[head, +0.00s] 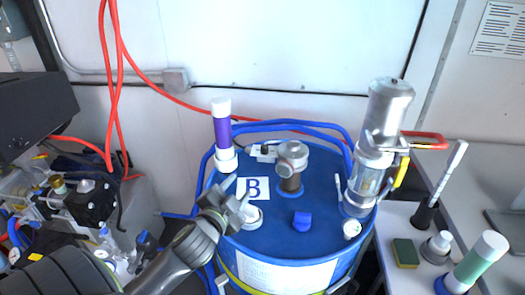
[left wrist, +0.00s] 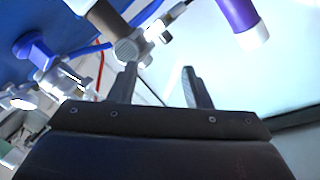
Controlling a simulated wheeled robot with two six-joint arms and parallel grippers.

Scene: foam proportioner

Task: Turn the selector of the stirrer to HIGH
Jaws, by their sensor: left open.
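A blue drum (head: 268,235) stands in the middle of the head view. On its lid are a grey-brown fitting with a round metal head (head: 291,160) and, at the right, a tall silver and clear cylinder unit (head: 375,140) with red and yellow handles. I cannot tell which is the stirrer, and no selector marking or HIGH label is readable. My left gripper (head: 238,190) is open and empty above the lid's left part, near the "B" label (head: 257,187). In the left wrist view its fingers (left wrist: 160,88) are spread with nothing between them, and the metal head (left wrist: 130,46) shows beyond them.
A purple and white cylinder (head: 222,135) stands at the lid's back left. A blue knob (head: 302,221) and a white cap (head: 252,217) sit on the lid. Red hoses (head: 108,80) hang at the left. A side shelf (head: 405,275) at the right holds bottles and a sponge.

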